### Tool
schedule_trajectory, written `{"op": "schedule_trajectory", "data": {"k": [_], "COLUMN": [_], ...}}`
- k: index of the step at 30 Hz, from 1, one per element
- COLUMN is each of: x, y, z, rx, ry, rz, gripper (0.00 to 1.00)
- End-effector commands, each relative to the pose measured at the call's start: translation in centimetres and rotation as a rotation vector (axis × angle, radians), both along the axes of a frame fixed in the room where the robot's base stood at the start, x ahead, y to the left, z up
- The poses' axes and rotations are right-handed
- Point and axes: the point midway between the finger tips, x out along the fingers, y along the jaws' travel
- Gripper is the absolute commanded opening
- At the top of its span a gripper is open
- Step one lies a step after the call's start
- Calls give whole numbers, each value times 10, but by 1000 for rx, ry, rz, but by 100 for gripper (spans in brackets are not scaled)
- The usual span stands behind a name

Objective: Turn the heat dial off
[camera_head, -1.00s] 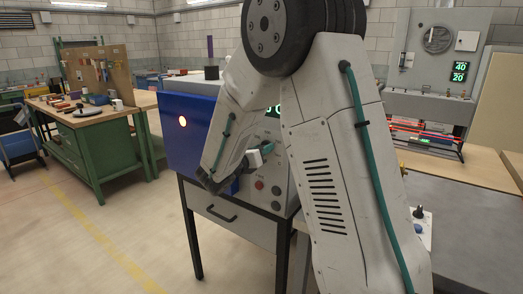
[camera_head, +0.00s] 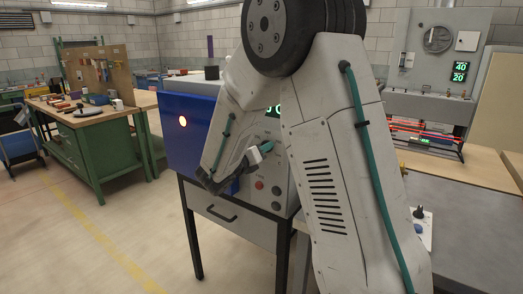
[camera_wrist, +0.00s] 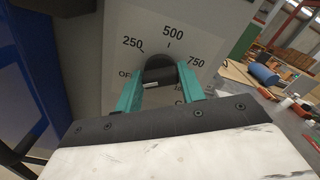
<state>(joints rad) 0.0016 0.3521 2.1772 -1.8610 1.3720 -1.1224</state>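The heat dial (camera_wrist: 160,74) is a dark round knob on the grey front panel (camera_wrist: 112,50) of a blue-sided furnace (camera_head: 187,130). Its printed scale reads OFF, 250, 500 and 750, with more text partly hidden. My gripper (camera_wrist: 160,72) has one teal finger on each side of the dial, and the dial fills the space between them. A small white mark shows on the near side of the dial; its exact setting is hard to read. In the head view my gripper (camera_head: 266,148) is at the panel, and my arm hides the dial.
A red button (camera_head: 259,185) and a dark knob (camera_head: 276,205) sit low on the panel. A green workbench (camera_head: 95,150) stands at left. The floor between is clear.

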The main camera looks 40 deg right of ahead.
Motion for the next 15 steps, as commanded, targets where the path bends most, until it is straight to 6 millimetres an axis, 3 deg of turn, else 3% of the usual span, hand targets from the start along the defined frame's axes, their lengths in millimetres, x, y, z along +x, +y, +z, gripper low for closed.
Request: {"op": "schedule_trajectory", "data": {"k": [1,2,11,15], "x": [1,0,0,-5], "y": [1,1,1,15], "z": [0,0,0,0], "rx": [0,0,0,0], "ry": [1,1,0,0], "rz": [2,2,0,2], "gripper": [52,60,60,60]}}
